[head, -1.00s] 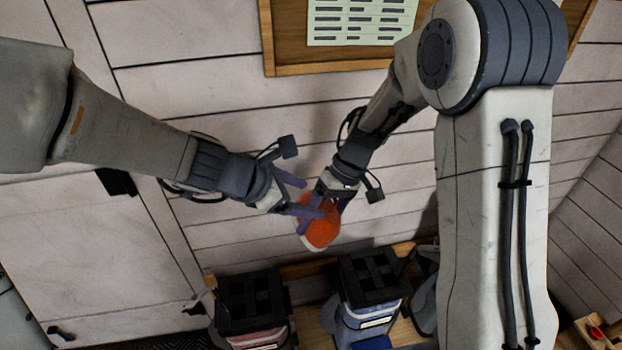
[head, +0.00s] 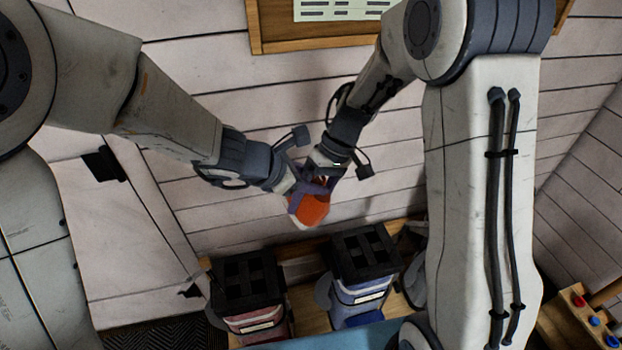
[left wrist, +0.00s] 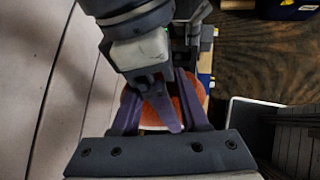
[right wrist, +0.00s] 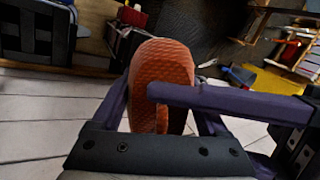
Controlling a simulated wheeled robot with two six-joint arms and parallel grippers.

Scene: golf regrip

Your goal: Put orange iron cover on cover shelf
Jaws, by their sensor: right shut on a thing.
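The orange iron cover (head: 311,209), textured with a pale rim, is held in the air before the plank wall. My right gripper (head: 325,183) is shut on it from above; the cover also shows between its purple fingers in the right wrist view (right wrist: 162,75). My left gripper (head: 302,193) reaches in from the left. Its fingers are apart, with orange visible between them in the left wrist view (left wrist: 160,108). One left finger crosses in front of the cover in the right wrist view. Whether it touches the cover is hidden. I cannot make out the cover shelf.
A red golf bag (head: 255,318) and a blue golf bag (head: 362,290), with black divided tops, stand below the grippers. A framed board (head: 275,25) hangs on the wall. A wooden box with coloured knobs (head: 590,318) is at lower right. Bare wall lies behind the grippers.

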